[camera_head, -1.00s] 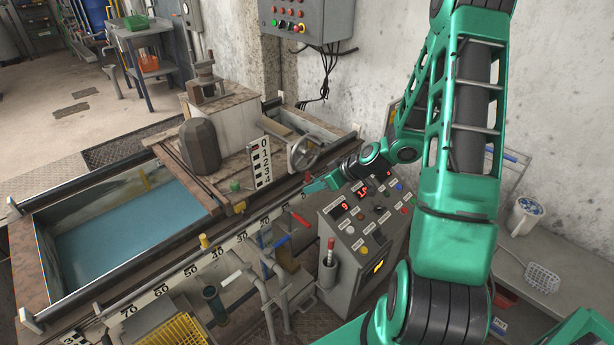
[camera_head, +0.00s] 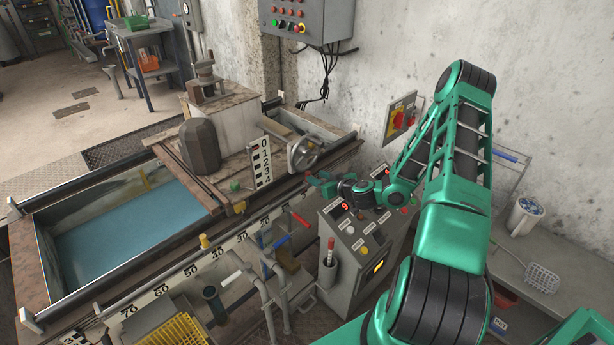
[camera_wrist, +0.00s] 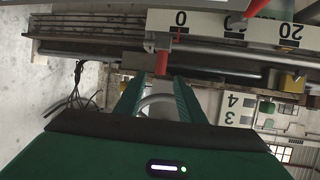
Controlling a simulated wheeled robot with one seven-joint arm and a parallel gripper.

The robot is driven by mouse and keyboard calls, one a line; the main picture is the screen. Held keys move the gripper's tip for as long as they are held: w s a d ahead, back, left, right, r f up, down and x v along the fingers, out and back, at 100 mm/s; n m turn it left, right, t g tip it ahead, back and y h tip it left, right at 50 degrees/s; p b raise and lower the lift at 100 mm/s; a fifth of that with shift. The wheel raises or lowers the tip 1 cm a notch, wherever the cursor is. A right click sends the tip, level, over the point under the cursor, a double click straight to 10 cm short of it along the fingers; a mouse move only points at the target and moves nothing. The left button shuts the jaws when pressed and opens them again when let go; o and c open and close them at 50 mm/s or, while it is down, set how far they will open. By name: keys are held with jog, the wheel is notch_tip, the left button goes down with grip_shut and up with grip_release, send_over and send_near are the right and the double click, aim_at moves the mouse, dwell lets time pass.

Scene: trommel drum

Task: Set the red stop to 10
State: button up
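The red stop (camera_wrist: 162,62) hangs at the scale rail in the wrist view, at or very near the 0 mark, with a thin red pointer on the scale above it. The scale (camera_wrist: 208,27) appears upside down there, with 0 and 20 readable. My gripper (camera_wrist: 158,82) is open, its two green fingers apart and pointing toward the stop. The stop lies just past the fingertips, within the gap as seen; contact cannot be told. In the head view, my gripper (camera_head: 318,182) is over the far end of the scale (camera_head: 190,269), and I cannot make out the stop.
A red-handled lever (camera_head: 299,219) and a blue-handled lever (camera_head: 281,241) stand in front of the rail. The button console (camera_head: 352,253) is below my wrist. The handwheel (camera_head: 302,153) and 0–4 plate (camera_head: 261,162) are close behind my gripper.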

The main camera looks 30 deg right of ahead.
aim_at(309, 174)
jog(key=x, duration=0.7)
jog(key=shift+w+f, duration=0.15)
jog(key=shift+w, duration=0.2)
grip_shut()
